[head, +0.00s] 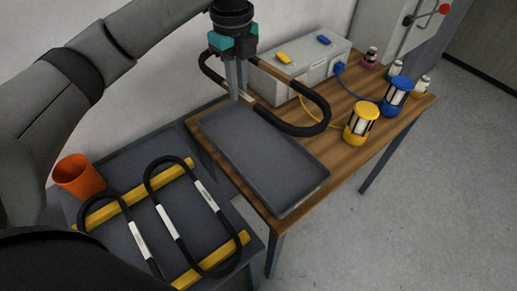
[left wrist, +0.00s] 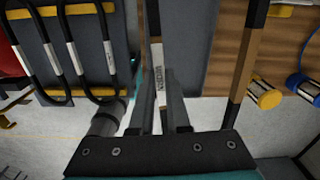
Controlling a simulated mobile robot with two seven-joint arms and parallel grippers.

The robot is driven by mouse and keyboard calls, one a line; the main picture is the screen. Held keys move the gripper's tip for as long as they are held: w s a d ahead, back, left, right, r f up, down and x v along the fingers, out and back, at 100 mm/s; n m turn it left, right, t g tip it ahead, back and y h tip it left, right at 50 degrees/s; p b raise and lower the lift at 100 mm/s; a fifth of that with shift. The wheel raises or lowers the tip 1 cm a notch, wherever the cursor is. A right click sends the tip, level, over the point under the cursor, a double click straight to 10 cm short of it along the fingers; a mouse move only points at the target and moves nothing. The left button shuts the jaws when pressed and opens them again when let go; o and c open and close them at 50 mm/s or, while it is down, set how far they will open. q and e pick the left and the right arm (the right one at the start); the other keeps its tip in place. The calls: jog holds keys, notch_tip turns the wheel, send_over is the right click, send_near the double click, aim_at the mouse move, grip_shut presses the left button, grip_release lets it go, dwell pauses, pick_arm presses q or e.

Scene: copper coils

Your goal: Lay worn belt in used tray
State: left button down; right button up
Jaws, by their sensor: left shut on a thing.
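My left gripper (head: 240,98) is shut on the worn belt (head: 317,100), a black loop with brownish stretches. It grips one long side of the loop, at a pale label, and holds it above the far end of the used tray. The used tray (head: 262,163) is a shallow, empty grey tray on the wooden table. In the left wrist view the fingers (left wrist: 162,112) close around the belt's labelled strand (left wrist: 157,62), and the other strand (left wrist: 243,85) runs to the right. The tray (left wrist: 188,45) shows behind the belt. My right gripper is not in view.
Two black belts (head: 163,217) with white labels lie across yellow bars on a dark stand at left, beside an orange cup (head: 78,176). A grey box (head: 290,78), yellow lantern (head: 361,123), blue lantern (head: 396,95) and small bottles stand on the wooden table (head: 345,155).

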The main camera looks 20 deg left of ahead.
pick_arm(q)
jog(key=shift+w+a+f+m, duration=0.1)
jog(key=shift+a+f+m, duration=0.05)
jog(key=shift+m, duration=0.35)
notch_tip(320, 180, down, 19)
jog(key=b, duration=0.4)
jog(key=shift+f, duration=0.35)
jog(key=shift+f, duration=0.1)
jog(key=shift+f, duration=0.4)
jog(key=shift+f, duration=0.1)
jog(key=c, duration=0.9)
grip_release()
